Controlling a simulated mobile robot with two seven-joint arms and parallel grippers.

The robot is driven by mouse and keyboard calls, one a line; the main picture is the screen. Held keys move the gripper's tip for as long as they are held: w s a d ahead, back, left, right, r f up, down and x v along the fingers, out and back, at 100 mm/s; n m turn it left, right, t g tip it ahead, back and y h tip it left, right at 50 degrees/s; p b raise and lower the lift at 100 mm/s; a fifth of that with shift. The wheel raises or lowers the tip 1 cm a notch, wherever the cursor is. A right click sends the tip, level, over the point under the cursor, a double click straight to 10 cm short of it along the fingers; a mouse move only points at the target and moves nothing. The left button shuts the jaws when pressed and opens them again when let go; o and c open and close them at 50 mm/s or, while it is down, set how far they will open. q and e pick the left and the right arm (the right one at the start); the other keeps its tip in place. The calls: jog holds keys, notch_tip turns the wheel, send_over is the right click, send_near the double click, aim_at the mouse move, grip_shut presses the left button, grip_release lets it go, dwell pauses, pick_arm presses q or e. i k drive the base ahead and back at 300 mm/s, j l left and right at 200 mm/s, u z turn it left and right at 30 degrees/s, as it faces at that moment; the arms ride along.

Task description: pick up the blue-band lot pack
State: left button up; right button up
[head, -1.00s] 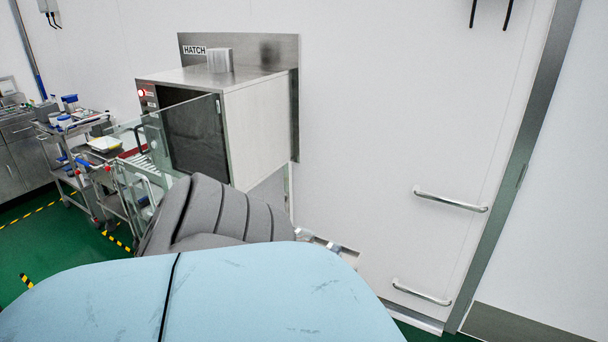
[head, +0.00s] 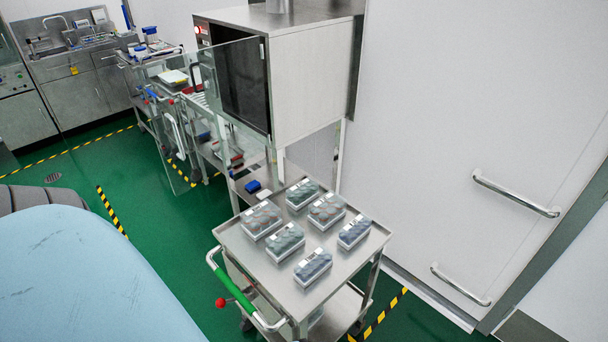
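Several lot packs in clear-topped trays lie on the top shelf of a steel cart (head: 332,274) in the head view. Two look bluish: a lot pack at the right edge (head: 354,231) and a lot pack at the front (head: 312,265). The others look grey-green or reddish, such as the front-left pack (head: 284,241), the back pack (head: 303,193) and the middle-right pack (head: 327,210). The packs are too small to tell for sure which has a blue band. Neither gripper is in view.
A steel hatch box (head: 307,82) with an open glass door (head: 206,115) stands behind the cart. The cart has a green handle (head: 233,288) with a red knob at front left. Other trolleys stand at the back left. Green floor (head: 180,240) is free left of the cart.

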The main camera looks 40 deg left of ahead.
aim_at(355, 231)
jog(key=i+u, duration=0.15)
jog(key=u, duration=0.25)
jog(key=i+l+u, duration=0.1)
jog(key=u, duration=0.3)
jog(key=i+l+u, duration=0.1)
jog(key=u, duration=0.3)
jog(key=i+l+u, duration=0.1)
jog(key=u, duration=0.3)
jog(key=i+l+u, duration=0.15)
jog(key=u, duration=0.2)
jog(key=l+u, duration=0.35)
jog(key=i+l, duration=0.05)
